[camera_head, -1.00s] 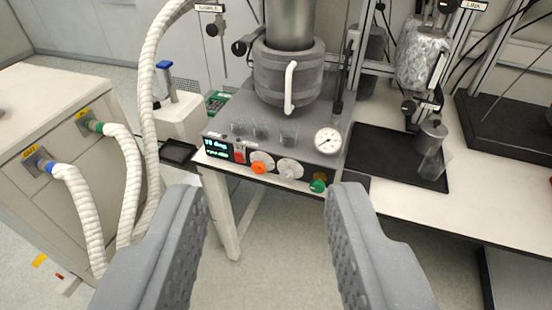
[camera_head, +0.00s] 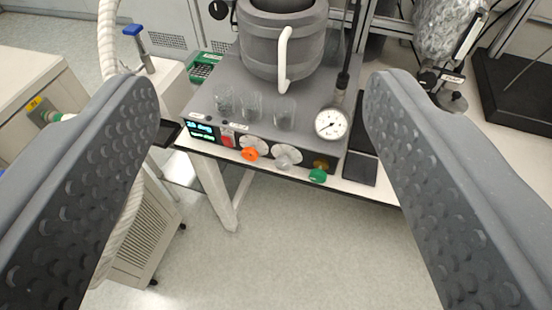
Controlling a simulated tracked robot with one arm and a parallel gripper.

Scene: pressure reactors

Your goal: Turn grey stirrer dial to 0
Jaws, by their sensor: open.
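The grey stirrer dial (camera_head: 283,162) sits on the front panel of the reactor base (camera_head: 215,108), in front of a white scale disc. An orange dial (camera_head: 250,154) is to its left and a green knob (camera_head: 317,176) to its right. A red switch (camera_head: 227,141) and a lit display (camera_head: 202,131) are at the panel's left end. The dial's exact setting is too small to read. My gripper (camera_head: 263,90) is open and empty, its two grey fingers wide apart on either side of the panel. The dial lies between them in the picture, apart from both.
A grey reactor vessel (camera_head: 262,45) with a white handle stands on the base behind several glass beakers (camera_head: 252,107). A pressure gauge (camera_head: 331,124) is at the base's right. A white hose (camera_head: 106,35) runs at the left. Floor before the bench is clear.

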